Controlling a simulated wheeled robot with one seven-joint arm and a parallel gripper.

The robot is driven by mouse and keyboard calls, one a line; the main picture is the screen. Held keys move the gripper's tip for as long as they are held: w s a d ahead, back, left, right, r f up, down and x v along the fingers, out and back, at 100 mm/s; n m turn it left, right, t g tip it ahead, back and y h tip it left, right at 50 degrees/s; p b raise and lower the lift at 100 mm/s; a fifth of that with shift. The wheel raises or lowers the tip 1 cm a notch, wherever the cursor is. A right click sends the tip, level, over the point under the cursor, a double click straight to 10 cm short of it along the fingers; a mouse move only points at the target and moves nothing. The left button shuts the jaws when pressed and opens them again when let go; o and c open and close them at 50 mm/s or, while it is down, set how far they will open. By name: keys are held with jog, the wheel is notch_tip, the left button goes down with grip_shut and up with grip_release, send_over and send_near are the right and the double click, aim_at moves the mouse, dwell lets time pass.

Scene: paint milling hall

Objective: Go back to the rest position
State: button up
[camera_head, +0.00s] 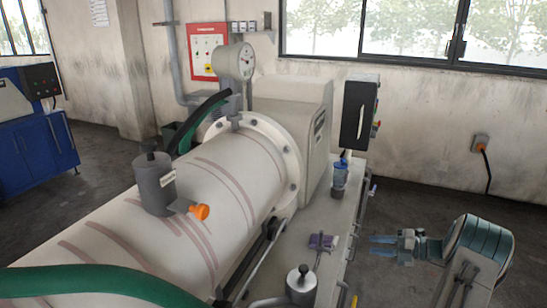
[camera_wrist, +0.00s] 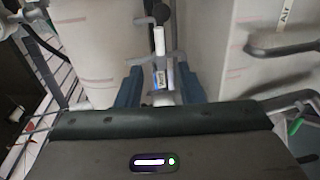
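My gripper (camera_head: 383,246) is at the right of the head view, with its blue fingers pointing left towards the mill. It hangs in free air to the right of the machine's bench, apart from it. In the wrist view my gripper (camera_wrist: 160,88) shows two blue fingers with a clear gap between them. It is open.
The large cream mill drum (camera_head: 200,190) fills the middle. An orange knob (camera_head: 200,212), a gauge (camera_head: 236,61) and a green hose (camera_head: 95,283) are on or by it. Floor at right is clear.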

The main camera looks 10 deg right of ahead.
jog(key=s+a+r+n+g+h, duration=0.35)
jog(key=a+r+n, duration=0.35)
jog(key=a+n, duration=0.3)
jog(key=s+a+r+n+g+h, duration=0.2)
jog(key=s+a+r+n+g, duration=0.3)
jog(key=a+n, duration=0.5)
jog(key=s+a+r+n+t+h, duration=0.2)
jog(key=s+a+n+h, duration=0.2)
jog(key=s+n, duration=0.5)
jog(key=s+a+r+n+t+h, duration=0.1)
jog(key=s+a+r+n+h, duration=0.2)
jog(key=s+n, duration=0.7)
jog(key=shift+s+a+n+t+h, duration=0.2)
jog(key=shift+a+n+t+h, duration=0.15)
jog(key=shift+a+n, duration=1.1)
jog(key=shift+d+n, duration=0.25)
jog(key=shift+d, duration=0.05)
